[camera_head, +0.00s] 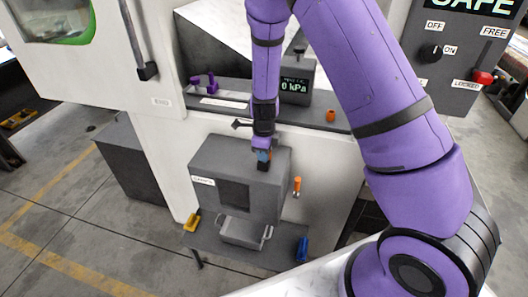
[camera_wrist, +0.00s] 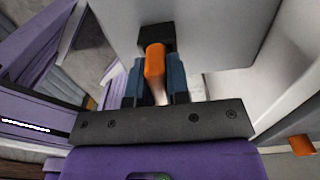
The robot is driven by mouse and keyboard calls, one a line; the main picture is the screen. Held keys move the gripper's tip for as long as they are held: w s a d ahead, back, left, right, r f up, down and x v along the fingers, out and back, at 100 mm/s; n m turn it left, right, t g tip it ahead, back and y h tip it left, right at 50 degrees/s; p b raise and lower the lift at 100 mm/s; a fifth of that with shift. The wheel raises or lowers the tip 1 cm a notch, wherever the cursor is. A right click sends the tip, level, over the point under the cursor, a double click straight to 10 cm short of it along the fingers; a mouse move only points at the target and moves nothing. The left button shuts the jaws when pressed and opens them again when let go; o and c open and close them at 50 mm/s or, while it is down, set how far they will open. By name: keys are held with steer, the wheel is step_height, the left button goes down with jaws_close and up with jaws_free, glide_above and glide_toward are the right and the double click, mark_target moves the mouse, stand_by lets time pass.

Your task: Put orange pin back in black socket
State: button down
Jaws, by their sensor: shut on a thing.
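My gripper (camera_head: 264,154) is over the top of the dark grey box (camera_head: 212,158), close to its front edge. In the wrist view my gripper (camera_wrist: 155,75) has its two blue-grey fingers shut on an orange pin (camera_wrist: 154,60). A pale shaft part shows between the fingers. A black block (camera_wrist: 150,33), which looks like the black socket, lies right at the orange end. I cannot tell whether the pin is in it or only close to it. In the head view a black piece (camera_head: 263,166) shows just below the fingertips, and the held pin is mostly hidden.
A second orange pin-like piece (camera_head: 297,186) stands right of the box. An orange knob (camera_head: 331,115) sits on the ledge by the pressure display (camera_head: 295,86). A grey tray (camera_head: 240,233) lies below, between a yellow (camera_head: 191,222) and a blue (camera_head: 302,248) piece.

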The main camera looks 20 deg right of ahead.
steer(key=c, duration=1)
jaws_free()
steer(key=shift+f, duration=0.1)
step_height(320, 180, up, 10)
steer(key=shift+r, duration=0.4)
